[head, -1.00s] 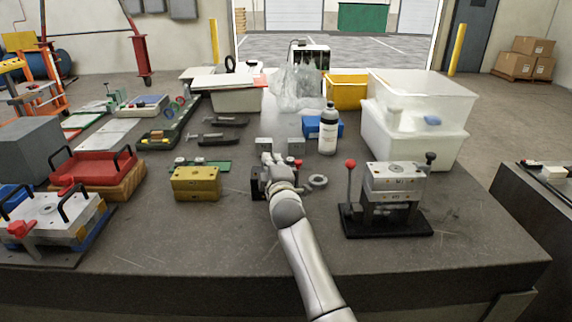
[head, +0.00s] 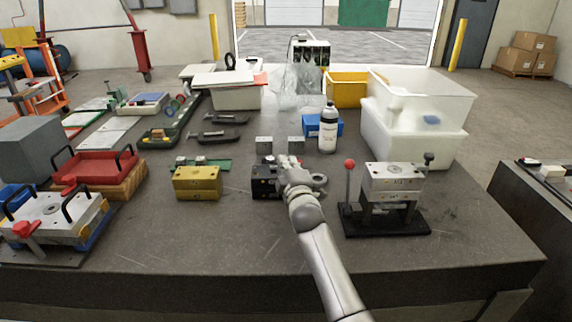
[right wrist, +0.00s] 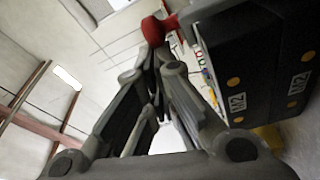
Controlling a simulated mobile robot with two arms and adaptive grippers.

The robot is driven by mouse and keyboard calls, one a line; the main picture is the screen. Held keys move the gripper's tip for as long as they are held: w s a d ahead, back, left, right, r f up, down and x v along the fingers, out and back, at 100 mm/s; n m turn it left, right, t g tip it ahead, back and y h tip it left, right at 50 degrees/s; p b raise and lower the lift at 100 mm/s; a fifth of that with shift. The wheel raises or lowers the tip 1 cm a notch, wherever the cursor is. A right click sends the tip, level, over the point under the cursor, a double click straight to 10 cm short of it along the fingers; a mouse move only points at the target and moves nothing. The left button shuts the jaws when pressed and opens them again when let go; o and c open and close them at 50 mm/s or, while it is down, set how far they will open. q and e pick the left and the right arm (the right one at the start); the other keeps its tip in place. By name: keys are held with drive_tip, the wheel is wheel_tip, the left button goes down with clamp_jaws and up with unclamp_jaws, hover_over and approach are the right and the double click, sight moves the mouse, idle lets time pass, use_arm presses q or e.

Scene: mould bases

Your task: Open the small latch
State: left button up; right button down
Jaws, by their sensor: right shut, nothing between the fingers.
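A small black block (head: 266,186) stands near the middle of the table in the head view. In the right wrist view the black block (right wrist: 260,65) fills the upper right, with orange round marks and pale labels on its face. A red knob (right wrist: 153,31) on a short stem sticks out at its side; I take this to be the small latch. My right gripper (head: 287,165) is at the right side of the block. In the right wrist view its fingers (right wrist: 154,68) are shut and empty, with the tips close to the knob. I cannot tell whether they touch. My left gripper is out of view.
A yellow block (head: 197,184) stands left of the black block. A steel mould on a black base (head: 390,220), with a red-knobbed lever, stands to the right. A white bottle (head: 328,135) and small grey blocks are behind. The table front is clear.

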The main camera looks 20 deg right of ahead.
drive_tip(key=shift+s+d+m, duration=0.1)
drive_tip(key=shift+d+m, duration=0.15)
drive_tip(key=shift+m, duration=0.05)
drive_tip(key=shift+s+d+r+m, duration=0.15)
drive_tip(key=shift+s+d+m, duration=0.05)
drive_tip(key=shift+d+m, duration=0.65)
drive_tip(key=shift+s+d+m+t+h+b, duration=0.2)
drive_tip(key=shift+s+d+m+b, duration=0.1)
drive_tip(key=shift+d+m, duration=0.7)
drive_tip(key=shift+s+d+m+t+h+b, duration=0.1)
drive_tip(key=shift+s+d+m+t+b, duration=0.15)
drive_tip(key=shift+d+m, duration=0.7)
drive_tip(key=shift+a, duration=0.25)
